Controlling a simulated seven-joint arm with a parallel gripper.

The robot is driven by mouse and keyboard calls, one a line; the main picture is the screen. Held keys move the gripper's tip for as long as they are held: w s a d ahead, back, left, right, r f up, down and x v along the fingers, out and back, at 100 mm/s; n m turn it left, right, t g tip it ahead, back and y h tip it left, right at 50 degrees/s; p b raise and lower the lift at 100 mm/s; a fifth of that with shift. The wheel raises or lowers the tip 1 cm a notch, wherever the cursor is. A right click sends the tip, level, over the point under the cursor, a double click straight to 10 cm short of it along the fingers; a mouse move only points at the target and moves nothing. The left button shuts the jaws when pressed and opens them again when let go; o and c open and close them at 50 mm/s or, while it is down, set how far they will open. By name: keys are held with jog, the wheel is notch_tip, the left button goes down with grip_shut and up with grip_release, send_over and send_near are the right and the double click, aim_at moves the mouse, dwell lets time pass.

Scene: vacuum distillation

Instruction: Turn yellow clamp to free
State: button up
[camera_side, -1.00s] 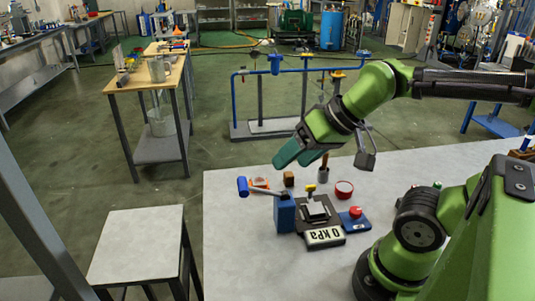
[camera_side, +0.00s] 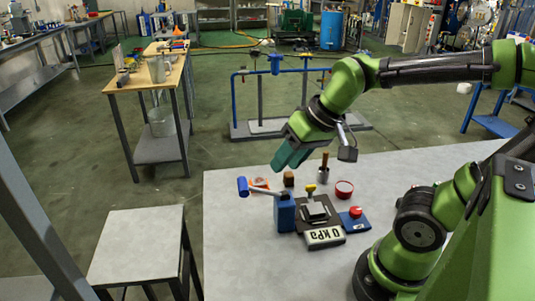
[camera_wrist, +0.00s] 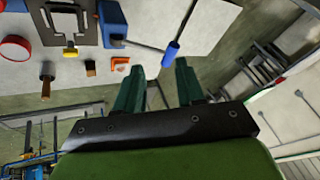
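The yellow clamp (camera_side: 310,189) sits at the back edge of a small dark apparatus (camera_side: 317,213) on the grey table. In the wrist view the yellow clamp (camera_wrist: 70,51) is at the upper left, on the dark base's near edge. My gripper (camera_side: 280,163), with green fingers, hangs above the table's back edge, up and left of the clamp and apart from it. In the wrist view my gripper (camera_wrist: 157,72) is open, with nothing between its two fingers. The clamp's exact turn angle is too small to read.
A blue box (camera_side: 285,214) with a lever and blue handle (camera_side: 243,187) stands left of the apparatus. Around it are a 0 kPa display (camera_side: 324,237), red button (camera_side: 355,211), red dish (camera_side: 344,188), brown block (camera_side: 289,178) and wooden-handled tool (camera_side: 324,163). The table's front left is clear.

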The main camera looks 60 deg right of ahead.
jog(key=w+d+f+n+g+h, duration=0.3)
jog(key=w+d+f+n+g, duration=0.1)
jog(key=w+d+n+g, duration=0.25)
jog(key=n+g+h, duration=0.2)
jog(key=n, duration=0.4)
send_near(311, 185)
jog(key=x, duration=0.8)
jog(key=shift+s+f, duration=0.1)
jog(key=shift+f, duration=0.1)
grip_shut()
